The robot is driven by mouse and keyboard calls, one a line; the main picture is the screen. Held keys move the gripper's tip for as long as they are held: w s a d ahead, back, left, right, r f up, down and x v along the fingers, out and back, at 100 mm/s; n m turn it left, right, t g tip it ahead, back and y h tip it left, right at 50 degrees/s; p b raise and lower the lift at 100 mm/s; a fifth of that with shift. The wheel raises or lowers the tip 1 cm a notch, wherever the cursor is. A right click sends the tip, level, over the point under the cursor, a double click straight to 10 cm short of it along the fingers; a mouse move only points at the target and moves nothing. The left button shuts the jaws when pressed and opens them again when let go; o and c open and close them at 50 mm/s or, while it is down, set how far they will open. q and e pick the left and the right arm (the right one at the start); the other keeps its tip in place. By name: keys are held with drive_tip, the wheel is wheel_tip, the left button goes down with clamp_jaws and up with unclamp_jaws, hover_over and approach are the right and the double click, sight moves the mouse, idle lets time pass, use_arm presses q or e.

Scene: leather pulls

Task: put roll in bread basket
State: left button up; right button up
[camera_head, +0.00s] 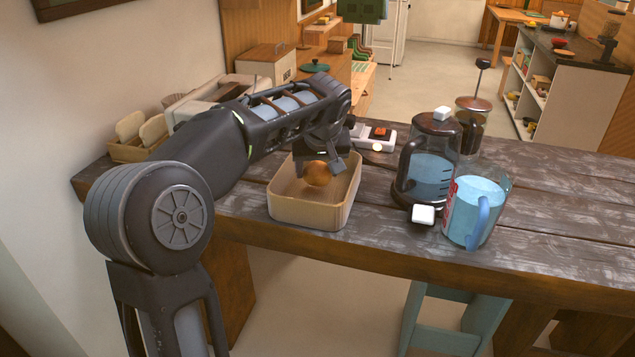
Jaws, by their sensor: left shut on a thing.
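The roll (317,174) is round and golden brown. My left gripper (325,165) is shut on it, over the bread basket. The bread basket (310,213) is a pale tan, open, rectangular box near the front edge of the wooden table. The roll shows within the basket's opening in the picture; I cannot tell whether it touches the basket floor. The gripper's fingers partly hide the roll and the basket's far side. My right gripper is not in view.
A glass coffee pot (427,170), a measuring jug (474,211) of bluish liquid and a white cube (423,215) stand right of the basket. A French press (471,125) is behind them. The table's right side (575,205) is clear.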

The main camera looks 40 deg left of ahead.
sight(317, 182)
use_arm(q)
drive_tip(key=shift+f, duration=1.85)
drive_tip(key=shift+f, duration=0.15)
drive_tip(key=o, duration=1)
drive_tip(key=shift+r, duration=0.2)
drive_tip(key=v, duration=1.2)
drive_tip(key=shift+b, duration=0.35)
